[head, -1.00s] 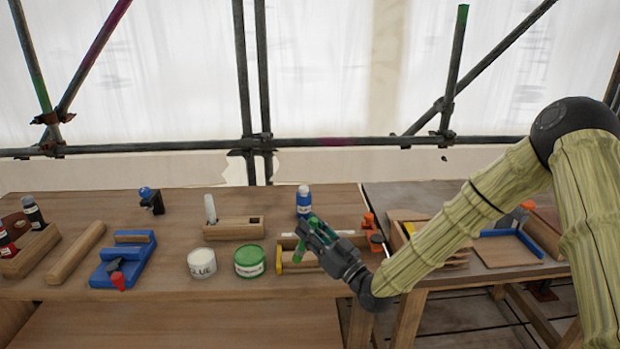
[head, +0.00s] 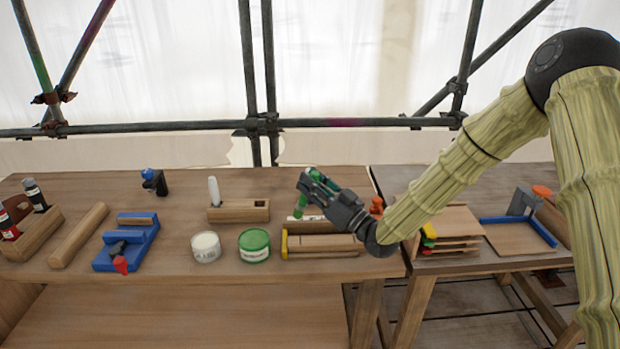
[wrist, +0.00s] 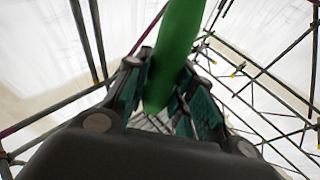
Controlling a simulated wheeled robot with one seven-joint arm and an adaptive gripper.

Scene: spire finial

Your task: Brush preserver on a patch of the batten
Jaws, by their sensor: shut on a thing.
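My gripper (head: 306,190) is shut on a green-handled tool, whose handle (wrist: 175,55) stands between the fingers in the wrist view. In the head view the green handle (head: 300,206) shows at the fingertips, above the back of the bench; whether it has bristles cannot be told. A green tin (head: 254,246) with a white label stands left of and nearer than my gripper; its label is too small to read. A pale wooden strip (head: 318,242) with a yellow end lies right of the tin, below my gripper. Which piece is the batten is unclear.
A white tin (head: 206,247) stands left of the green tin. A second table (head: 480,262) with stacked boards is right.

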